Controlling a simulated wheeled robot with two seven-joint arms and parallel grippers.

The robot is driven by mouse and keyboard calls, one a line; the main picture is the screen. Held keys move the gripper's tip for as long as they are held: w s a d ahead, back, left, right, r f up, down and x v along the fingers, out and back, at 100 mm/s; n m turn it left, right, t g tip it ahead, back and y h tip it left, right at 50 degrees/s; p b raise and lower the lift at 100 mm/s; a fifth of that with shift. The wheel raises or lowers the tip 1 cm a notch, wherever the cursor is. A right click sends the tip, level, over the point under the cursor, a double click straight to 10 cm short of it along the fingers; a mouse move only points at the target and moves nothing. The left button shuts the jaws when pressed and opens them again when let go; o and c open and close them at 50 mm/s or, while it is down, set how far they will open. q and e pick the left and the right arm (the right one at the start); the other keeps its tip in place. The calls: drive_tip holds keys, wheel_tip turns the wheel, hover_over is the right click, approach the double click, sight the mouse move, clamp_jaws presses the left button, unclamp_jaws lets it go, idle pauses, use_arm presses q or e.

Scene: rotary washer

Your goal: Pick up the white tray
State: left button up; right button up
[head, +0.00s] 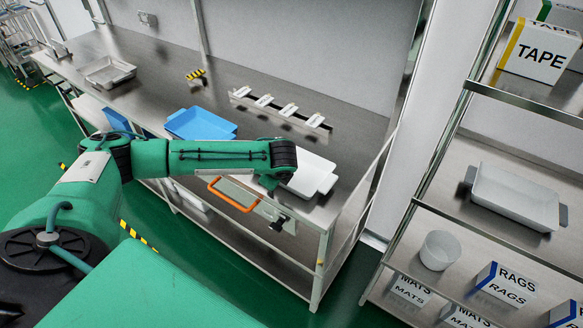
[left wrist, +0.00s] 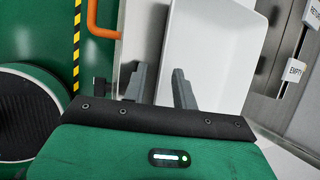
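A white tray (head: 317,172) sits on the steel bench near its right end, partly hidden by my left arm. In the left wrist view the white tray (left wrist: 218,50) fills the upper middle, just beyond my fingers. My left gripper (left wrist: 160,84) is open, its two grey fingers apart. The right finger overlaps the tray in the picture and the left finger lies outside its side edge. I cannot tell whether they touch it. In the head view my left gripper (head: 278,222) hangs at the bench's front edge. My right gripper is not in view.
A blue tray (head: 200,124) and a metal tray (head: 110,72) stand farther left on the bench (head: 160,65). An orange handle (head: 232,196) sticks out at the front.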

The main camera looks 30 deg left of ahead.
use_arm(q)
drive_tip(key=shift+w+f, duration=0.1)
drive_tip(key=shift+f, duration=0.1)
clamp_jaws()
drive_tip(key=shift+r, duration=0.1)
